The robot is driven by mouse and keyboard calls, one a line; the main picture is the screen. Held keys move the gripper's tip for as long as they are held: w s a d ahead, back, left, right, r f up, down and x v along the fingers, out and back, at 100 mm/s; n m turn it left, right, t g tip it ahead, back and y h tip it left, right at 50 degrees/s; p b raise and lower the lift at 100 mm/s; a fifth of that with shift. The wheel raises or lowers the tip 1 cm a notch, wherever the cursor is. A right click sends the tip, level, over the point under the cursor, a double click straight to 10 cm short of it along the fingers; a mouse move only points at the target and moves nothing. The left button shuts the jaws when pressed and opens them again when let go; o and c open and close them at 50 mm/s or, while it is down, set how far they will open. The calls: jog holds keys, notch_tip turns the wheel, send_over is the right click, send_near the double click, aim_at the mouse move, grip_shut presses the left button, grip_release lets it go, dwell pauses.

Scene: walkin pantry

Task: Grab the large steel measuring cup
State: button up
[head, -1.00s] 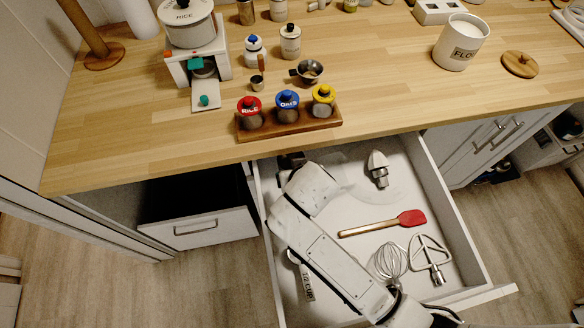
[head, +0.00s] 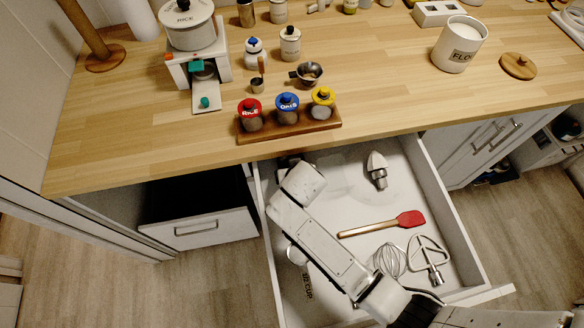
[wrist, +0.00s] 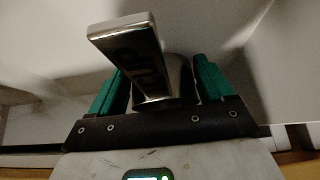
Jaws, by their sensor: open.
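The large steel measuring cup lies in the open drawer in the head view; its handle (head: 306,285) with "CUP" lettering shows at the drawer's left side, and its bowl is partly hidden by my arm. In the wrist view the shiny steel cup (wrist: 178,78) sits between the two green fingers of my gripper (wrist: 160,68), its lettered handle sticking up and left towards the camera. The gripper is open, with a finger on each side of the cup. Whether the fingers touch it I cannot tell. In the head view my gripper is hidden behind my arm.
The drawer (head: 440,205) also holds a red spatula (head: 408,219), a whisk (head: 389,260), a flat beater (head: 428,255) and a metal attachment (head: 377,172). The wooden counter (head: 390,100) overhangs behind. A jar rack (head: 325,125) stands near its edge.

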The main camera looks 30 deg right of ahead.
jog(key=shift+c, duration=0.5)
jog(key=c, duration=0.6)
jog(key=shift+r, duration=0.1)
